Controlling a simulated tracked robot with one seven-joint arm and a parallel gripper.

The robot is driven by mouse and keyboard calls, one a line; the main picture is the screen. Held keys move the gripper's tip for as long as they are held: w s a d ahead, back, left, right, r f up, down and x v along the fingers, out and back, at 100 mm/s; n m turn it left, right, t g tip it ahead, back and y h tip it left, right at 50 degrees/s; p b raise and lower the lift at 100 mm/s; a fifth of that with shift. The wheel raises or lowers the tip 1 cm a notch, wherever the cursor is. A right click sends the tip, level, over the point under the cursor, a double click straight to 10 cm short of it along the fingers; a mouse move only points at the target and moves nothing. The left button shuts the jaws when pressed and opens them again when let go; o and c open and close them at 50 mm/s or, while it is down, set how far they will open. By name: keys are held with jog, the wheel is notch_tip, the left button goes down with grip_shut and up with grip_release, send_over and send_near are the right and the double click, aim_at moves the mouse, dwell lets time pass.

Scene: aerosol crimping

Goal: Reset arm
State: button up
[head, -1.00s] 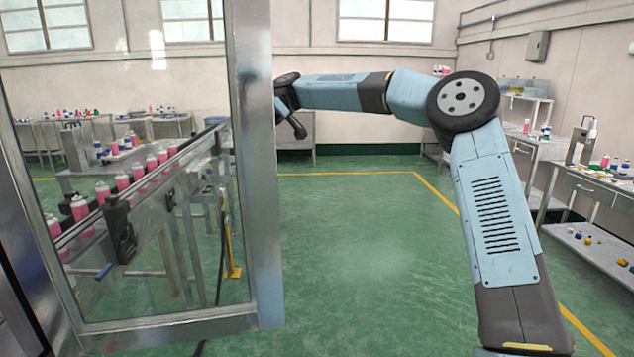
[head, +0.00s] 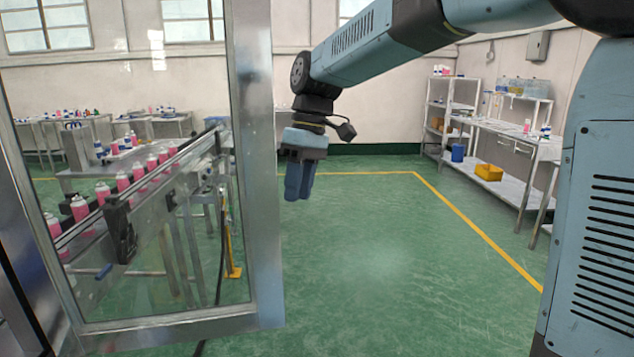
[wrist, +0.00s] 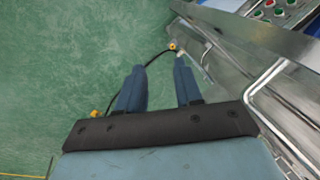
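My gripper (head: 299,193) hangs with its two blue fingers pointing down, over the green floor to the right of the metal door frame. In the wrist view my gripper (wrist: 157,67) shows its fingers apart with only floor between them, so it is open and empty. My arm reaches in from the right of the head view, with the wrist folded downward at its end. The fingers are clear of the frame in the head view.
A glazed metal frame (head: 257,200) stands close on the left, with a conveyor of pink cans (head: 125,182) behind it. In the wrist view a metal cabinet edge, a handle and a button panel (wrist: 275,10) lie to the right. Shelves (head: 510,170) stand at right; the middle floor is clear.

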jog(key=s+d+f+m+t+h, duration=0.1)
jog(key=s+d+m+t, duration=0.3)
jog(key=d, duration=0.9)
jog(key=s+d+f+m+t+h, duration=0.1)
jog(key=s+d+f+m+t, duration=0.1)
jog(key=s+d+m, duration=0.6)
jog(key=s+d+t, duration=0.1)
jog(key=s+d, duration=0.3)
jog(key=d, duration=0.2)
jog(key=shift+s+t, duration=0.15)
jog(key=shift+t, duration=0.25)
jog(key=shift+f, duration=0.1)
